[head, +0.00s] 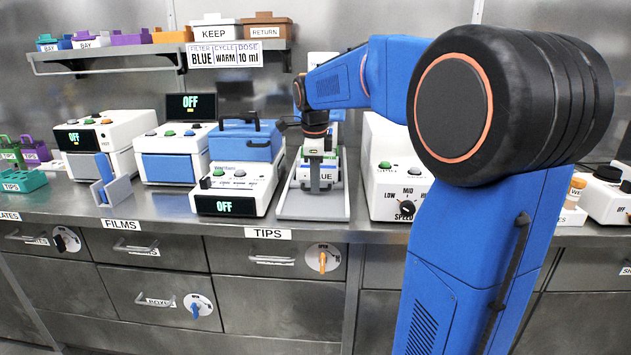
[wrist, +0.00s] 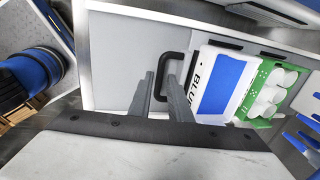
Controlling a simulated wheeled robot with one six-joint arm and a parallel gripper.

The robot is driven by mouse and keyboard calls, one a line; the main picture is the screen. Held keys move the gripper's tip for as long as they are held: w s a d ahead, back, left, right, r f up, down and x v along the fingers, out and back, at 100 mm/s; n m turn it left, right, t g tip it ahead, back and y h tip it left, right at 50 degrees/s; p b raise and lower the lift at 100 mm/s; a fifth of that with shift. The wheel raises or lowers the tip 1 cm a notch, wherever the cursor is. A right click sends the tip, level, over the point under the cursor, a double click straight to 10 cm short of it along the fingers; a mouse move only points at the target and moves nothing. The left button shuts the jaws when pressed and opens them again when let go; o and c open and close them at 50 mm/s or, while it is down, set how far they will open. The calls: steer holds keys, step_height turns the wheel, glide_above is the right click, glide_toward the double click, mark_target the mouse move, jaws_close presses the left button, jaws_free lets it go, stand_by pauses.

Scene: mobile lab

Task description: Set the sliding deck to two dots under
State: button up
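The sliding deck (head: 338,207) is a light grey tray on the bench, below my gripper (head: 316,178). In the wrist view the grey deck (wrist: 118,50) carries a black U-shaped handle (wrist: 168,60). A white and blue piece labelled BLUE (wrist: 222,84) lies to the right of the handle. My gripper (wrist: 167,82) has its two grey fingers apart, with part of the handle showing between them. I cannot tell whether either finger touches it. No dot marks are readable on the deck; my gripper hides part of it.
A green rack with white cups (wrist: 268,94) sits beyond the BLUE piece. A blue-lidded device (head: 232,190) reading OFF stands left of the deck. A white device with a SPEED knob (head: 398,190) stands right. A shelf (head: 160,58) hangs behind.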

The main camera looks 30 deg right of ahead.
step_height(320, 180, up, 17)
steer(key=s+a, duration=0.1)
steer(key=s, duration=0.1)
steer(key=shift+s+a, duration=0.3)
steer(key=shift+a, duration=0.05)
stand_by(0.3)
stand_by(0.4)
steer(key=s+a+f+n+t, duration=0.1)
steer(key=s+a+f+n, duration=0.2)
steer(key=s+f+n, duration=0.5)
steer(key=s+a+f+n+t, duration=0.1)
steer(key=s+a+f+n, duration=0.3)
steer(key=s+f+n, duration=0.4)
steer(key=s+a+f+n+t+y, duration=0.1)
steer(key=s+a+f+n, duration=0.2)
steer(key=s+f+n, duration=0.5)
steer(key=s+f, duration=0.4)
steer(key=shift+a+n, duration=0.3)
